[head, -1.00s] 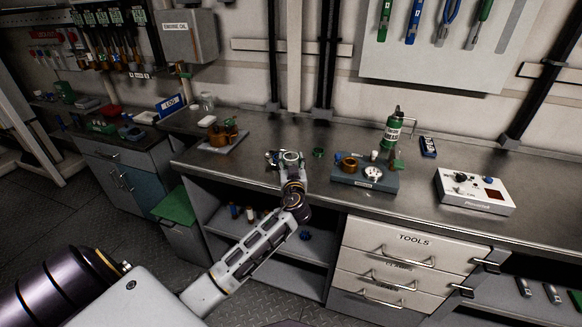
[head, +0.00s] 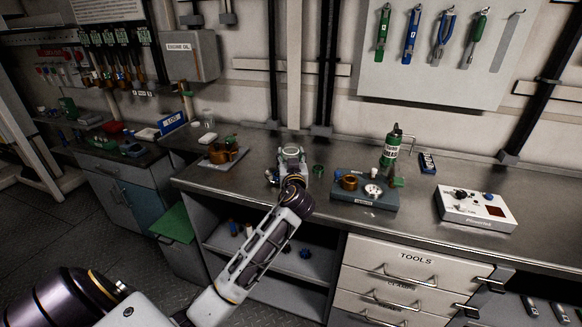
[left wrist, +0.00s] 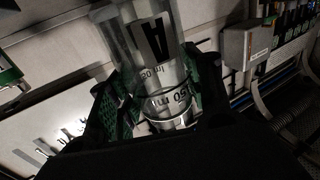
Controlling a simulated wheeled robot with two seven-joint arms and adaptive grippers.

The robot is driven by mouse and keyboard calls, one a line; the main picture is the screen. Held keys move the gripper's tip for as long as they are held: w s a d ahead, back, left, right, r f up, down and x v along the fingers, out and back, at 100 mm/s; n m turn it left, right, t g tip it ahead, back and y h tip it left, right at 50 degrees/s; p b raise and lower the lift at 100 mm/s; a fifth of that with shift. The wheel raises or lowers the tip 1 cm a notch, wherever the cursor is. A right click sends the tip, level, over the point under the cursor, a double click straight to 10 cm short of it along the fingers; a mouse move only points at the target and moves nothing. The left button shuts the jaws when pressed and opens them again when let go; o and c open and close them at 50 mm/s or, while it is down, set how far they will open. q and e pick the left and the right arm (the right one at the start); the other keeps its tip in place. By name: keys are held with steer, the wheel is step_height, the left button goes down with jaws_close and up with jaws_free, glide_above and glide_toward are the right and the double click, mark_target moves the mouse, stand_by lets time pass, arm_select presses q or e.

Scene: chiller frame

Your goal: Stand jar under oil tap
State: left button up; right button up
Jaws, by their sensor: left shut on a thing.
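A clear jar (head: 291,152) with a large letter A and a 150 ml mark is in my left gripper (head: 289,170). In the left wrist view the jar (left wrist: 160,60) sits between the green-padded fingers, which are shut on it. In the head view it shows above the workbench, near its middle. The oil tap (head: 184,88) hangs under the grey ENGINE OIL box (head: 192,55) on the wall, to the left of and behind the jar. The box (left wrist: 250,45) also shows at right in the left wrist view. My right gripper is out of view.
A copper-coloured part on a plate (head: 224,154) and a clear glass vessel (head: 207,118) stand on the bench at left. A grey tray of parts (head: 364,192), a green canister (head: 391,150) and a white instrument box (head: 477,207) stand at right.

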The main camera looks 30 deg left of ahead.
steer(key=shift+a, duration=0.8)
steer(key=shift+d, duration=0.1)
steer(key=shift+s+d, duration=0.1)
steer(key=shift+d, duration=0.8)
